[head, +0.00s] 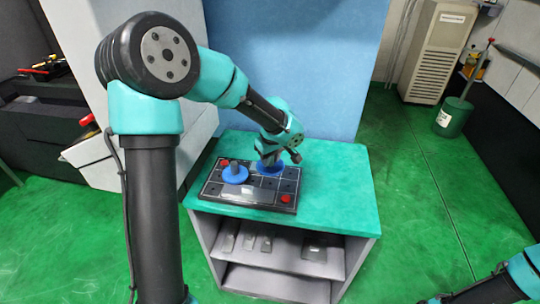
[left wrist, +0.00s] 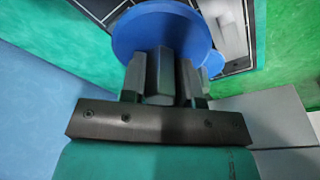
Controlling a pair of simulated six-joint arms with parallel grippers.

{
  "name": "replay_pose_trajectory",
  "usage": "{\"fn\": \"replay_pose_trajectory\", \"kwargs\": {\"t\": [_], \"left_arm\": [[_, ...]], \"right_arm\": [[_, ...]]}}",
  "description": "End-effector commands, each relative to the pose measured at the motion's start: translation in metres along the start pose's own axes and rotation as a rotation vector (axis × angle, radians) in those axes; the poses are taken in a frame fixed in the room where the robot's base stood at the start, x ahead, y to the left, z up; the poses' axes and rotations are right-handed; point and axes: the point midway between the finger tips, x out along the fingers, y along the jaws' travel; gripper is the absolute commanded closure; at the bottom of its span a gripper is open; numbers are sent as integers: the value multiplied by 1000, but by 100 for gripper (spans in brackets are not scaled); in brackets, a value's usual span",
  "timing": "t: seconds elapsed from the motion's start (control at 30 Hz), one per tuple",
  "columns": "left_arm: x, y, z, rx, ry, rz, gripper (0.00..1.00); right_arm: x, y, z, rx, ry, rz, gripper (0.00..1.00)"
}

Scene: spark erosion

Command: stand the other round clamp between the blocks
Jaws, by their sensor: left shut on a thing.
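My left gripper (head: 268,160) is shut on a blue round clamp (head: 271,170) over the back right of a dark gridded plate (head: 250,203). In the left wrist view its blue disc (left wrist: 150,28) lies just beyond my fingers (left wrist: 165,80). I cannot tell whether it touches the plate. Another blue round clamp (head: 235,175) with a grey stem stands on the plate's left part. A red block (head: 225,162) is at the plate's back left and another red block (head: 286,198) at its front right. My right gripper is not clearly visible; only its arm shows at the lower right.
The plate lies on a green-topped bench (head: 335,190), with free room to its right. Grey pieces lie on the shelf (head: 290,262) below. A blue panel (head: 300,60) rises behind the bench.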

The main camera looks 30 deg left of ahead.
Motion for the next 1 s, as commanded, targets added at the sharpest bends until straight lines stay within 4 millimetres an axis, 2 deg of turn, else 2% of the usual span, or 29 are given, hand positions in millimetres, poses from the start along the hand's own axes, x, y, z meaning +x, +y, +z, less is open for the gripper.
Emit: {"fn": "replay_pose_trajectory", "kwargs": {"t": [1.0], "left_arm": [[57, 0, 8, 0, 0, 1, 100]], "right_arm": [[0, 0, 0, 0, 0, 0, 20]]}}
